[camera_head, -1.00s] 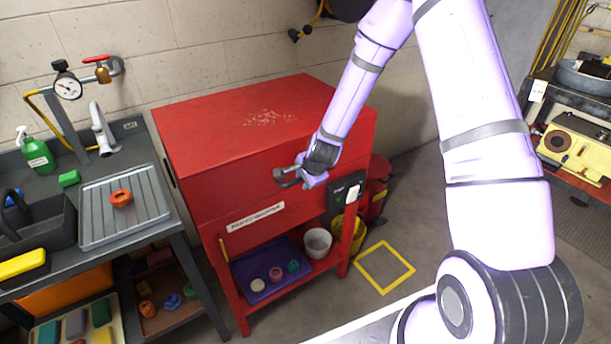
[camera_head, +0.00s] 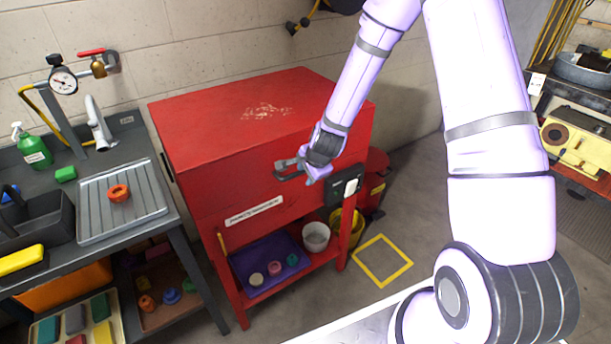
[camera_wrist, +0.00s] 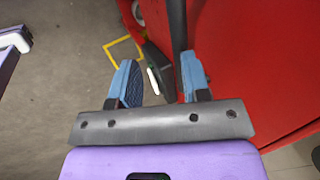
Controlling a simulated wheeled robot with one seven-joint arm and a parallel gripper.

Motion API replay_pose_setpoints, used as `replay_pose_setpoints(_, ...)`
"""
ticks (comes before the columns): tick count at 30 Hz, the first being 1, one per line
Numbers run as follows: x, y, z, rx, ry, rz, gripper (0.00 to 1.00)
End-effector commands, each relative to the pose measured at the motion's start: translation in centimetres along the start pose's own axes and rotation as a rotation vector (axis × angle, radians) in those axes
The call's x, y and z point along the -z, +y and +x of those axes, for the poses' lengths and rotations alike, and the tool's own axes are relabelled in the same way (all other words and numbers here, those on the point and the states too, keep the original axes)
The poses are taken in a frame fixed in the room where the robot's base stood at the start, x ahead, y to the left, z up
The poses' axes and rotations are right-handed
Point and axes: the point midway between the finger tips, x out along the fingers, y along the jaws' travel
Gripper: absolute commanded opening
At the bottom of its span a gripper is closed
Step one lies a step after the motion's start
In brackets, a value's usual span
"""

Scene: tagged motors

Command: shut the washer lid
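The red washer (camera_head: 190,193) stands against the wall. Its lid (camera_head: 240,105) lies flat over the top, with no open gap visible along the front or left side. A dark bar handle (camera_head: 286,168) is on the upper front face; it appears as a dark bar (camera_wrist: 178,25) in the wrist view. My gripper (camera_head: 308,172) is at the right end of this handle. In the wrist view my gripper (camera_wrist: 160,72) has its two blue fingers apart with nothing clamped between them. The bar passes close to the right finger; contact cannot be told.
A control box (camera_head: 345,188) with a white switch is on the washer's front right. A sink bench (camera_head: 170,212) with a draining tray (camera_head: 150,205) stands at the left. A yellow floor square (camera_head: 383,262) lies at the right, with bare floor around it.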

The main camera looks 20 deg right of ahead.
Motion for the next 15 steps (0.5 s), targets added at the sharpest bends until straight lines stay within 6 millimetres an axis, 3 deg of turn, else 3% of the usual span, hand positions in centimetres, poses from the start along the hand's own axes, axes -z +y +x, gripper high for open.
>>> replay_pose_setpoints(9, 0.1, -0.2, -5.0, 0.006, 0.004, -0.001, 0.42)
replay_pose_setpoints(15, 0.1, -0.2, -6.9, 0.007, 0.004, -0.001, 0.42)
